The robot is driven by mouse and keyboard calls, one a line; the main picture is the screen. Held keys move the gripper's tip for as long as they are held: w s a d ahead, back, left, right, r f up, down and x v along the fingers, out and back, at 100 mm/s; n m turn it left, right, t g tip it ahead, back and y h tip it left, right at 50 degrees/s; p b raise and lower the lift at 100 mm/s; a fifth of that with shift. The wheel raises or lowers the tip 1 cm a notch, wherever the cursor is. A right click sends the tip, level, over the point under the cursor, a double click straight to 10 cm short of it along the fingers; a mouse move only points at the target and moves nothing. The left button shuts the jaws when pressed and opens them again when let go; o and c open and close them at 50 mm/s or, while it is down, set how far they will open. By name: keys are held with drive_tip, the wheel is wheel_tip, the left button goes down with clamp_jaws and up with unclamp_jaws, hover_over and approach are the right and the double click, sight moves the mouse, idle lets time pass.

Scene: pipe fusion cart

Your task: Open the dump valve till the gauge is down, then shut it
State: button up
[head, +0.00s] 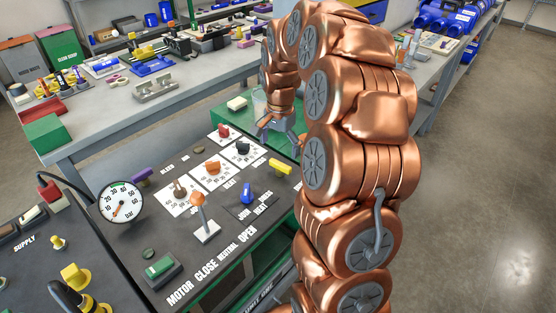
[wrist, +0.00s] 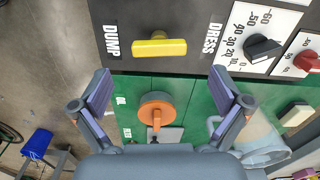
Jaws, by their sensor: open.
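The dump valve's yellow handle (wrist: 158,48) lies level across the wrist view on the dark panel, between the words DUMP and DRESS. In the head view the yellow handle (head: 281,166) is at the panel's far right corner. My gripper (wrist: 162,92) is open and empty, its fingers spread below the handle in the wrist view and apart from it. In the head view my gripper (head: 280,130) hangs just beyond the panel's far edge. The round white gauge (head: 121,203) stands at the panel's left; its orange needle points to the lower left, its exact reading too small to tell.
An orange round knob (wrist: 157,108) sits on the green face between my fingers in the wrist view. A clear container (wrist: 262,140) is close by my right finger. The panel also bears a blue handle (head: 246,193), an orange-topped lever (head: 200,212) and several dial knobs.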

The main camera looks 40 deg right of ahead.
sight(279, 164)
drive_tip(key=f, duration=0.4)
drive_tip(key=f+p, duration=0.1)
drive_tip(key=shift+w+d+f, duration=0.1)
drive_tip(key=shift+d+f, duration=0.15)
drive_tip(key=shift+f, duration=0.15)
drive_tip(key=shift+w+d+f, duration=0.2)
drive_tip(key=shift+d+f, duration=0.05)
drive_tip(key=shift+f, duration=0.05)
drive_tip(key=shift+s+a+r, duration=0.25)
drive_tip(key=shift+s+a, duration=0.05)
drive_tip(key=shift+a, duration=0.15)
drive_tip(key=c, duration=1.1)
